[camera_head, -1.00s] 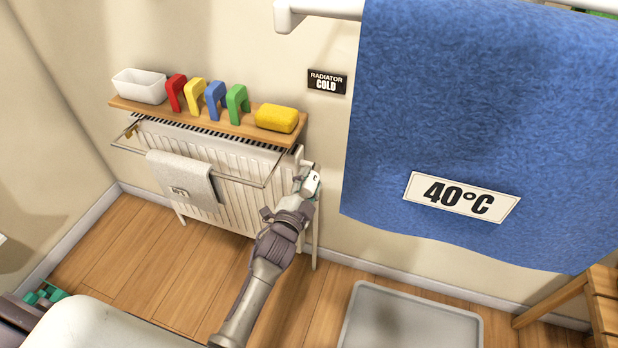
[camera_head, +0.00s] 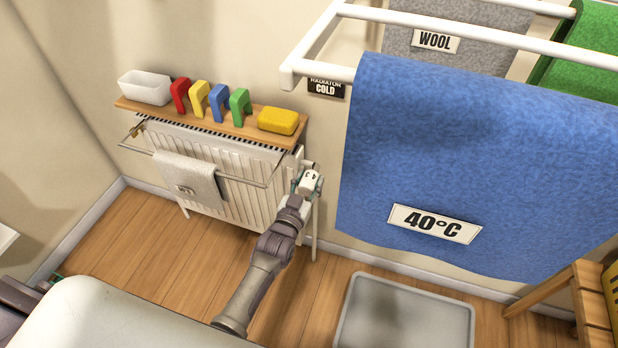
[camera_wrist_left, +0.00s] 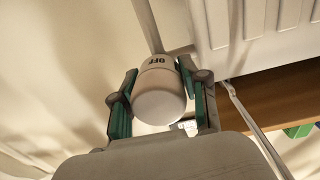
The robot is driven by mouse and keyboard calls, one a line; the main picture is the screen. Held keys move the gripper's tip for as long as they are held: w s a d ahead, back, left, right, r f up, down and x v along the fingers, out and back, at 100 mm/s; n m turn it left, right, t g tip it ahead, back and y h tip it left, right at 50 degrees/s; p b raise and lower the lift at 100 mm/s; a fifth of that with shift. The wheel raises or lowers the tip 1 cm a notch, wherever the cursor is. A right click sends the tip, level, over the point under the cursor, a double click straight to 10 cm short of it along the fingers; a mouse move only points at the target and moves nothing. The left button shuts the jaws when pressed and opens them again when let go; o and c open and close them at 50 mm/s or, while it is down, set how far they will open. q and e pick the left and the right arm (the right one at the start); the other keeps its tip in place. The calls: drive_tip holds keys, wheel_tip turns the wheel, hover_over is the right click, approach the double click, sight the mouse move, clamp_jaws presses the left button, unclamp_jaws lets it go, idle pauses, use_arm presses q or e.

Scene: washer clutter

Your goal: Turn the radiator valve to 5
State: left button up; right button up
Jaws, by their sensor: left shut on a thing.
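The white radiator valve (camera_head: 311,179) is at the right end of the white radiator (camera_head: 240,170). In the left wrist view the valve's rounded knob (camera_wrist_left: 160,100) shows an upside-down OFF mark near its far edge. In the head view a small dark marking shows on the knob, too small to read surely. My left gripper (camera_head: 307,184) is shut around the knob, with teal finger pads on both sides of it (camera_wrist_left: 155,95). A dark part of mine with a sliver of teal shows at the lower left of the head view; its fingers cannot be made out.
A wooden shelf (camera_head: 200,117) above the radiator holds a white bin (camera_head: 146,88), coloured hooks and a yellow sponge (camera_head: 278,121). A grey towel (camera_head: 190,178) hangs on the front rail. A blue towel (camera_head: 450,160) hangs from a rack at right, above a grey tray (camera_head: 405,312).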

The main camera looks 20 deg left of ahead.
use_arm(q)
drive_tip(key=n, duration=0.3)
drive_tip(key=shift+f+n+p, duration=0.1)
drive_tip(key=shift+n+p, duration=0.2)
drive_tip(key=shift+p, duration=0.05)
drive_tip(key=shift+n, duration=1)
drive_tip(key=n, duration=0.2)
drive_tip(key=shift+n, duration=0.3)
drive_tip(key=n, duration=0.2)
drive_tip(key=shift+d+n, duration=0.1)
drive_tip(key=shift+n, duration=0.7)
drive_tip(key=shift+n+b, duration=0.3)
drive_tip(key=shift+n, duration=0.6)
drive_tip(key=shift+n+b, duration=0.4)
drive_tip(key=shift+n, duration=1)
use_arm(e)
drive_tip(key=shift+w+a+r, duration=0.1)
drive_tip(key=shift+w+r, duration=0.2)
drive_tip(key=shift+r, duration=0.35)
